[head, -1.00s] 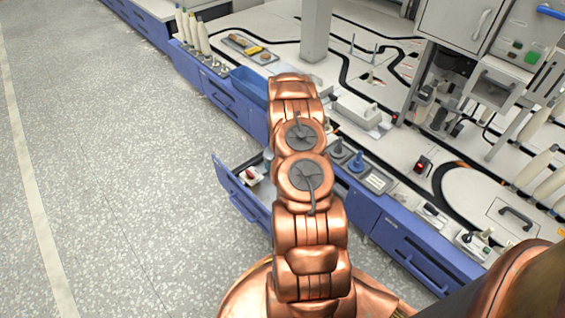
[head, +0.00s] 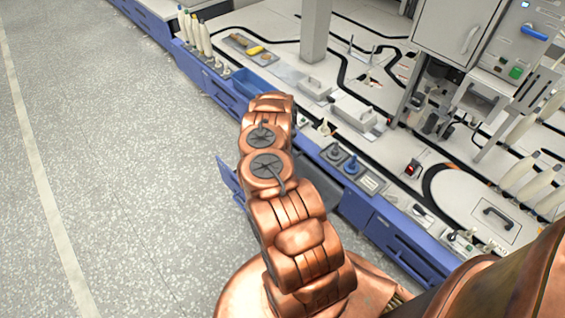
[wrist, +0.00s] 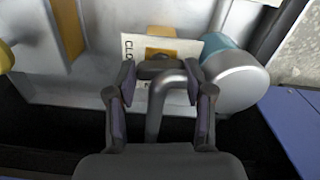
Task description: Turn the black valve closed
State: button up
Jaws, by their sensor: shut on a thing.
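In the wrist view a black valve handle (wrist: 158,69) lies crosswise between my fingertips. My gripper (wrist: 160,76) is shut on it, one finger at each end. A grey bent pipe (wrist: 166,98) rises between the fingers, just in front of the handle. Behind it stands a white label (wrist: 187,48) reading "CLO", the rest cut off by my gripper and the handle. In the head view my copper arm hides the gripper and the valve.
A grey rounded cylinder with a teal part (wrist: 235,80) stands close right of the fingers. A yellow knob (wrist: 6,57) is at far left. In the head view, blue and grey knobs (head: 352,165) stand on the bench right of my arm, and a blue bin (head: 248,84) behind it.

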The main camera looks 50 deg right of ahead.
jog(key=shift+m+p, duration=0.3)
jog(key=shift+m, duration=0.6)
jog(key=o, duration=1.2)
jog(key=shift+c, duration=0.2)
jog(key=shift+w+r, duration=0.1)
jog(key=shift+w, duration=0.1)
